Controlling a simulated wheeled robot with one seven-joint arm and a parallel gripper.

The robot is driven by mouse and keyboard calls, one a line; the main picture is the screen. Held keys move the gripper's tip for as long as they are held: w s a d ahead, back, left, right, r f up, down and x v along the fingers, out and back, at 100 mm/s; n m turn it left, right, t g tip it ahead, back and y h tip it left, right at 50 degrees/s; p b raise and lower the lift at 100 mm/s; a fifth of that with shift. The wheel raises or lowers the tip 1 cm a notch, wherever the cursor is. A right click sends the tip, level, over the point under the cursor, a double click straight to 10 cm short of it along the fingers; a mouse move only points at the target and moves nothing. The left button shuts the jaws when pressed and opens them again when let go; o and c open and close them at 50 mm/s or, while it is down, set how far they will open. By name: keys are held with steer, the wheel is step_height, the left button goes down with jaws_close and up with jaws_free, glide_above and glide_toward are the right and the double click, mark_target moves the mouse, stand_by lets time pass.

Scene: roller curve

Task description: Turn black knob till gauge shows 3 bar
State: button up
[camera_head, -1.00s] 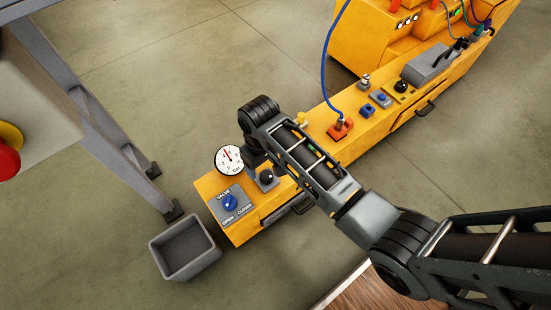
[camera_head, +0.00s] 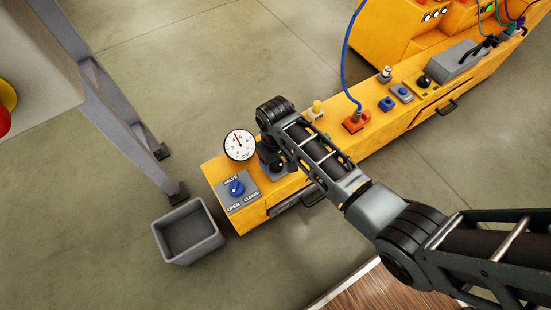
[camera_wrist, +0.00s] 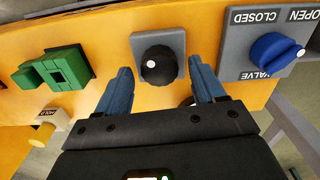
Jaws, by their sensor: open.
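The black knob (camera_wrist: 158,66) with a white dot sits on a grey square plate (camera_wrist: 140,42) on the yellow bench. The white round gauge (camera_head: 240,145), marked bar, stands left of the knob in the head view. Its red needle points up and slightly left; its numbers are too small to read.
A blue valve knob (camera_wrist: 276,52) on a plate marked OPEN and CLOSED is right of my fingers in the wrist view. A green block part (camera_wrist: 62,70) and a HOLD button (camera_wrist: 48,120) are left. A grey bin (camera_head: 188,232) stands on the floor beside the bench.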

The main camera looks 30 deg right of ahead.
steer(key=shift+c, duration=0.3)
steer(key=c, duration=1)
steer(key=shift+r, duration=0.1)
steer(key=shift+a+r+n+p, duration=0.1)
steer(key=shift+r+n+p, duration=0.05)
steer(key=shift+n+p, duration=2.05)
steer(key=shift+p, duration=0.05)
steer(key=n+p, duration=0.2)
steer(key=n, duration=0.1)
steer(key=shift+s+n, duration=0.1)
steer(key=shift+n, duration=0.2)
steer(key=shift+a+f+n+p, duration=0.15)
steer(key=shift+n+p, duration=0.7)
steer(key=shift+n, duration=1.05)
